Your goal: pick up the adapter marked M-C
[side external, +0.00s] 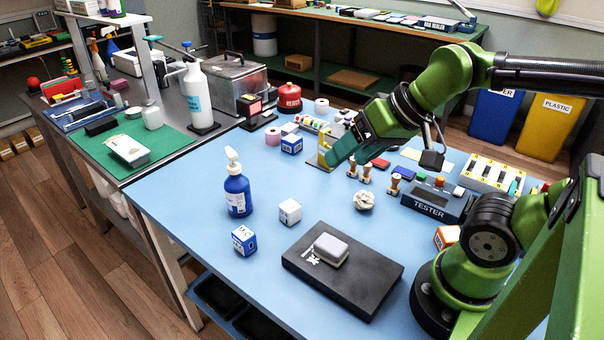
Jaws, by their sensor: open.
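A small blue-and-white cube (244,240) with lettering that looks like "M C" on its top sits on the blue table (190,200) at the front left. A similar blue-and-white cube (291,144) stands farther back; its marking is too small to read. A paler, mostly white cube (290,211) lies between them. My gripper (337,154) is over the back middle of the table, well away from the M-C cube and close to a yellow stand. It is open; its fingertips are small, and nothing is visibly held.
A blue pump bottle (237,186) stands just behind the M-C cube. A black slab (310,285) with a grey block (331,250) lies to its right. A tester (436,203) and crumpled ball (364,200) are farther right. The table left of the cube is clear.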

